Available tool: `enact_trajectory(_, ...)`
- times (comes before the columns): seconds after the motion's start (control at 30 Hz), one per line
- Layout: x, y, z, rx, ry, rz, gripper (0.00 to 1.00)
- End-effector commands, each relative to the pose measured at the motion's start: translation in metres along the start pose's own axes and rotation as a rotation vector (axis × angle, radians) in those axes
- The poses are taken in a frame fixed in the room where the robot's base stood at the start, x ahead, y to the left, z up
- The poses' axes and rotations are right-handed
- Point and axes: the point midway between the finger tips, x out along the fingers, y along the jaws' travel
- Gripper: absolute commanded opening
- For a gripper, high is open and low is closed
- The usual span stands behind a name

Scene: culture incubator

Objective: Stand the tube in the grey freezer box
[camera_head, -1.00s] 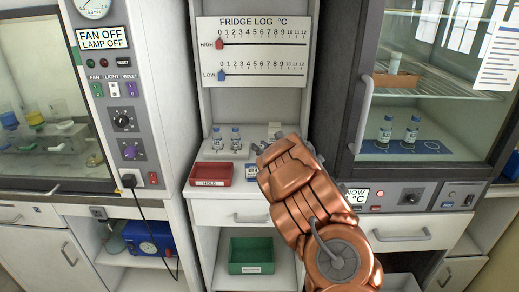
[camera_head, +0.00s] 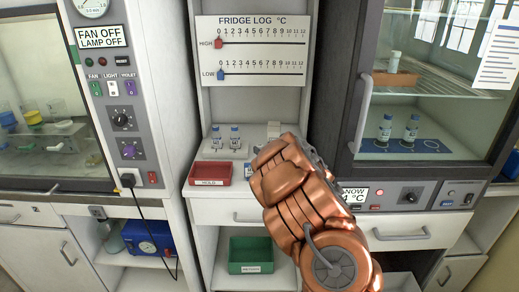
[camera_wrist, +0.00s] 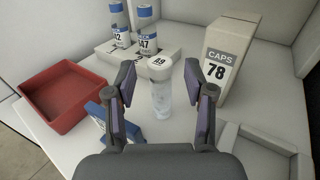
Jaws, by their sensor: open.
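A clear tube with a white cap marked 89 (camera_wrist: 160,90) stands upright on the white counter in the wrist view. My gripper (camera_wrist: 165,92) is open, with one finger on each side of the tube; I cannot tell whether either touches it. In the head view my copper-coloured arm hides the gripper and the tube. A grey, shallow box-like tray (camera_wrist: 262,145) shows at the lower right of the wrist view; I cannot tell whether it is the freezer box. A blue object (camera_wrist: 118,124) is partly hidden behind the left finger.
A red tray (camera_head: 210,174) lies at the left of the counter. Two blue-capped bottles (camera_wrist: 147,30) stand in a white rack behind the tube. A CAPS box (camera_wrist: 225,65) stands behind right. A green bin (camera_head: 251,255) sits below. The glass-fronted fridge (camera_head: 430,90) is at right.

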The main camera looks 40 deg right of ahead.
Motion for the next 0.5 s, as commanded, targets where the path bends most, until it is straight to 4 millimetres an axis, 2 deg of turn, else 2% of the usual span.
enact_trajectory(0.3,-0.047,-0.001,-0.002,-0.003,0.001,-0.002,0.53)
enact_trajectory(0.5,-0.071,0.0,-0.002,0.0,0.001,0.0,0.53)
